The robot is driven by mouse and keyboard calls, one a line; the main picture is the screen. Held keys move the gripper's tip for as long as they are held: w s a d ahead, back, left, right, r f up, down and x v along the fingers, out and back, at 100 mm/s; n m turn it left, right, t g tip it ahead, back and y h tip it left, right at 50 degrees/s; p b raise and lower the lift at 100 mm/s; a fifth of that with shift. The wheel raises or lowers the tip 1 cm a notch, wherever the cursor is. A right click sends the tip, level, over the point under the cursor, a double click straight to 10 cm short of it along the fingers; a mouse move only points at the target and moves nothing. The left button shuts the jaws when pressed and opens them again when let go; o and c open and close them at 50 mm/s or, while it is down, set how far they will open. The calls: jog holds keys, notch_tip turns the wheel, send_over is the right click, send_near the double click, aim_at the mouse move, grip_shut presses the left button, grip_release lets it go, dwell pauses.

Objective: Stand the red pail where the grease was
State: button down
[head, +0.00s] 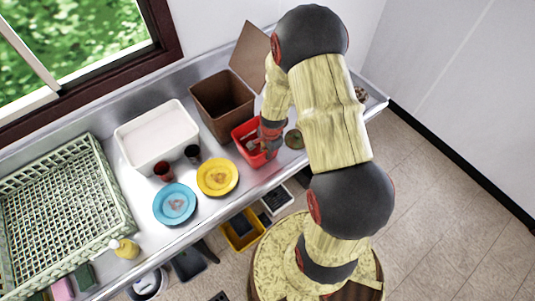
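A red, open-topped container (240,133), which looks like the red pail, stands on the metal counter right of centre. My gripper (266,148) is at its right side, seen from above and partly covering it. I cannot tell whether the fingers touch the container or whether they are open or shut. A small round brownish-green thing or patch (294,139) lies on the counter just right of my gripper. I cannot tell whether it is grease.
A brown box with a raised lid (222,105) stands behind the red container. A white tub (157,137), two dark cups, a yellow plate (217,177) and a blue plate (174,204) are to the left. A dish rack (118,215) fills the far left.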

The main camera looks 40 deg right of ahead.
jog(key=shift+f, duration=0.15)
jog(key=c, duration=2.1)
grip_release()
jog(key=shift+o, duration=0.3)
